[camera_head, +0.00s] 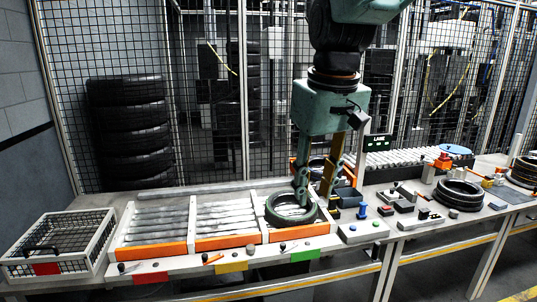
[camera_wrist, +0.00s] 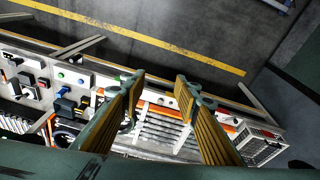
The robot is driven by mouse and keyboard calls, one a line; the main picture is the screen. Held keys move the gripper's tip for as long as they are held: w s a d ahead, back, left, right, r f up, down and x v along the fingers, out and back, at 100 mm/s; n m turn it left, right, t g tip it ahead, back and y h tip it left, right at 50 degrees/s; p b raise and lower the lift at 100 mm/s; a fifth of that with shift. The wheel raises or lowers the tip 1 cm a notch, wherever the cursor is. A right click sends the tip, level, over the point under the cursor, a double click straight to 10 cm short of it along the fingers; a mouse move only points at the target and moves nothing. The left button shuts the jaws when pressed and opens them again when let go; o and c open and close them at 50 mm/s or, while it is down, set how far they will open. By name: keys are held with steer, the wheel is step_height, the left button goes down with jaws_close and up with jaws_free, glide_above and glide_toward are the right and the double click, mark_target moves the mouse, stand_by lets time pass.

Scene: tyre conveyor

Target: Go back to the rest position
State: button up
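My gripper (camera_head: 316,200) hangs over the right end of the roller lanes in the head view. Its two fingers are spread apart, and they also show apart in the wrist view (camera_wrist: 160,82), with nothing held between them. A dark tyre (camera_head: 272,212) lies flat in the right-hand lane, above the green tag. The left finger overlaps this tyre in the head view; whether it touches cannot be told. In the wrist view the roller lanes (camera_wrist: 163,127) show between the fingers, and the tyre is not clearly seen.
A wire basket (camera_head: 62,250) with a red tag stands at the left end. An orange bin (camera_head: 347,171) stands behind my gripper. Small parts and stacked tyres (camera_head: 460,193) occupy the bench to the right. A mesh fence (camera_head: 210,130) with tyre stacks stands behind.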

steer(key=s+d+f+m, duration=0.1)
steer(key=s+d, duration=0.2)
steer(key=s, duration=0.7)
steer(key=s+d+f+m+t+b, duration=0.1)
steer(key=s+d, duration=0.3)
steer(key=s, duration=0.6)
steer(key=s+d+f+m, duration=0.2)
steer(key=s+d+f, duration=0.1)
steer(key=s, duration=0.7)
steer(key=shift+s+d+m+t+b, duration=0.2)
steer(key=shift+d+m+t+b, duration=0.1)
steer(key=shift+d+b, duration=0.1)
steer(key=shift+d, duration=0.15)
